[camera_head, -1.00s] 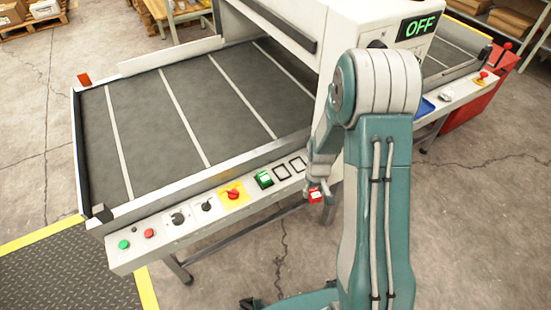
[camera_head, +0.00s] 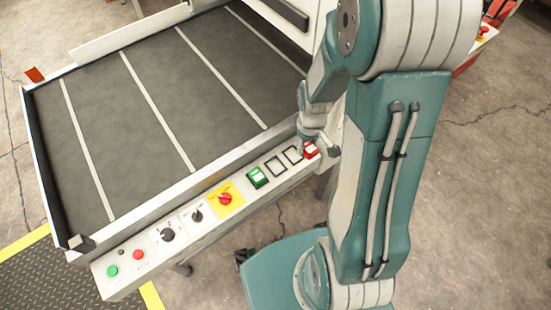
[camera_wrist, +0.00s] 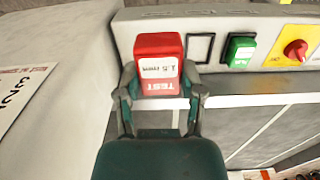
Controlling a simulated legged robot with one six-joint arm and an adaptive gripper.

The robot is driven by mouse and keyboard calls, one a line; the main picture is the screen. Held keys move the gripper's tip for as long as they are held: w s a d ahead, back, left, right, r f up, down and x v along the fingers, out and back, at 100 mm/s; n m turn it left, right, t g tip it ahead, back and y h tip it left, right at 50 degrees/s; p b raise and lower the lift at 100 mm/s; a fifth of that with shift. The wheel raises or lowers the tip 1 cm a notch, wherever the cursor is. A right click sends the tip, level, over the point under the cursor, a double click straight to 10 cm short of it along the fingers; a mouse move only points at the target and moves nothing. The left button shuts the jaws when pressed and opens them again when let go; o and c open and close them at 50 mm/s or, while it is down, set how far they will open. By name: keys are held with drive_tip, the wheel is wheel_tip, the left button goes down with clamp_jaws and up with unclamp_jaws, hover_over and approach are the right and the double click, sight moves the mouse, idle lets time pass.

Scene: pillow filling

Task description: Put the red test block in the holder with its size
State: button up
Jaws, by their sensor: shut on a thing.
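The red test block (camera_head: 311,150) is in my gripper; in the wrist view the block (camera_wrist: 160,47) has a white label reading "1.5 mm" and the word TEST. My gripper (camera_wrist: 160,84) is shut on its sides. In the head view the block is at the panel's right part, beside two empty black-outlined square holders, the nearer (camera_head: 293,155) and the farther (camera_head: 275,166). In the wrist view one empty holder (camera_wrist: 199,48) shows right of the block. A green block (camera_head: 258,177) sits left of the holders. No holder size marks are readable.
The white control panel (camera_head: 148,263) carries a yellow-backed red switch (camera_head: 225,198), black knobs (camera_head: 167,235) and buttons along the front of the dark conveyor bed (camera_head: 120,110). A white wall or casing (camera_wrist: 50,90) stands left in the wrist view.

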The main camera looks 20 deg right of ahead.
drive_tip(key=w+a+f, duration=0.2)
drive_tip(key=a, duration=0.2)
hover_over(274, 165)
drive_tip(key=f, duration=0.4)
drive_tip(key=shift+s+d+f, duration=0.2)
drive_tip(key=shift+d+f, duration=0.1)
drive_tip(key=shift+d, duration=0.1)
drive_tip(key=shift+w+a+f, duration=0.1)
drive_tip(key=shift+a+f, duration=0.15)
drive_tip(key=shift+f, duration=0.75)
drive_tip(key=shift+w+a+f, duration=0.1)
drive_tip(key=shift+a+f, duration=0.1)
drive_tip(key=shift+f, duration=0.8)
drive_tip(key=shift+f, duration=0.1)
drive_tip(key=o, duration=1.2)
drive_tip(key=shift+d, duration=0.1)
drive_tip(key=shift+c, duration=0.2)
